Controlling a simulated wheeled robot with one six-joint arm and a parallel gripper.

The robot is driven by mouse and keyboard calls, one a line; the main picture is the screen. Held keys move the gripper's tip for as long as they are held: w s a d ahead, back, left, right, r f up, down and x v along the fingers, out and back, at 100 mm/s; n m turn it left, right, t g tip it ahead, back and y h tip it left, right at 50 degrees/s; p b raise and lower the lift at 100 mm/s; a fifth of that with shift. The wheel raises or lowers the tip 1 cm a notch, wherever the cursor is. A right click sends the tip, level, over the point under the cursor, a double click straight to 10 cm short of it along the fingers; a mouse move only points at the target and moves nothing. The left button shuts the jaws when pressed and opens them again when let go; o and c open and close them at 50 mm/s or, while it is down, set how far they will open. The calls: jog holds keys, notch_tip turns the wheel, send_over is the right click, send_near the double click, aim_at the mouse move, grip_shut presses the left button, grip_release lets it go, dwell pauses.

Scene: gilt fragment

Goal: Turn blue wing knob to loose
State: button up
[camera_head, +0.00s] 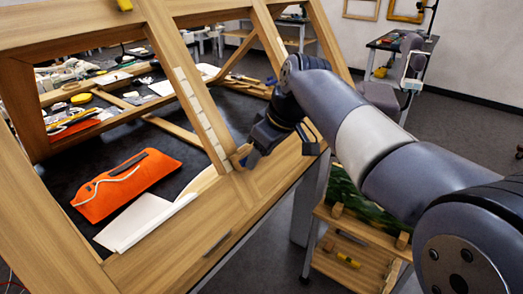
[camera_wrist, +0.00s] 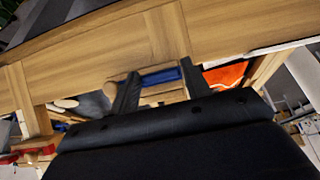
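The blue wing knob (camera_wrist: 163,76) shows in the wrist view as a short blue bar beside a light wooden piece, between the two fingers of my gripper (camera_wrist: 160,84). The fingers stand apart on either side of it; I cannot tell whether they touch it. In the head view a small blue patch (camera_head: 253,158) shows at the wooden frame (camera_head: 262,178), just below the dark body of my gripper (camera_head: 277,137). The gripper and arm hide part of that area, and the knob's angle is unclear.
An orange pouch (camera_head: 127,185) and white sheets (camera_head: 146,221) lie on the dark surface inside the frame. A low wooden cart (camera_head: 345,262) stands to the right under my arm.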

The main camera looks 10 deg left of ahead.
jog(key=o, duration=0.4)
jog(key=shift+r, duration=0.1)
jog(key=shift+c, duration=0.2)
jog(key=p+v, duration=0.1)
jog(key=v, duration=0.9)
jog(key=shift+d+r, duration=0.15)
jog(key=shift+r, duration=0.2)
jog(key=shift+f, duration=0.15)
jog(key=x, duration=1)
jog(key=shift+a+f+b, duration=0.15)
jog(key=shift+a+b, duration=0.05)
jog(key=shift+b, duration=0.15)
jog(key=shift+w, duration=0.1)
